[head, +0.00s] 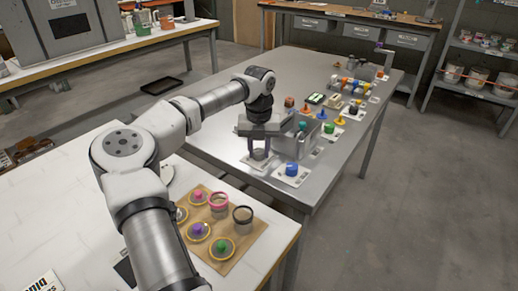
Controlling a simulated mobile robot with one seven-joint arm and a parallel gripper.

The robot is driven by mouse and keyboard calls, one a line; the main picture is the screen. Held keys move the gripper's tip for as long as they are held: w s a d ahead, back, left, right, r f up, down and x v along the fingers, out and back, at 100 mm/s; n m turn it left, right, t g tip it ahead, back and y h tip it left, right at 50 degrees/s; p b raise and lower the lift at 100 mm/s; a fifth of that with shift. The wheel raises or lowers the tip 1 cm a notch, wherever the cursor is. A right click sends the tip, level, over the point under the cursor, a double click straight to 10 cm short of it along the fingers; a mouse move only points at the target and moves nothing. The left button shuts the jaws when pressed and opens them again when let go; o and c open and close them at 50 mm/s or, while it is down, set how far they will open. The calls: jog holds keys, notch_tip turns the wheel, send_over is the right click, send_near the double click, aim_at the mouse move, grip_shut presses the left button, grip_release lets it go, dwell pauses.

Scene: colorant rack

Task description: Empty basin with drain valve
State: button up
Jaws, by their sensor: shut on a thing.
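My gripper (259,148) points down over the near part of the metal table. Its two fingers are around a small dark round thing, perhaps a cup, over a pale card (260,166); I cannot tell whether that thing touches the card. A grey metal box, perhaps the basin (297,147), stands just right of my gripper and is partly hidden by it. A small teal piece (302,126) shows at the box's top. A blue knob-like piece (291,169) sits on a white card in front of the box. No drain valve is clearly recognizable, and the inside of the box is hidden.
The metal table (225,141) holds several small coloured pieces toward its far right end. A tan board (236,261) with several round pots and lids lies on the near white table (60,205). Shelves (488,55) stand at the far right. The floor right of the table is clear.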

aim_at(259, 151)
dwell(0.4)
jog(key=o, duration=1)
jog(key=shift+c, duration=0.2)
notch_tip(259, 151, up, 14)
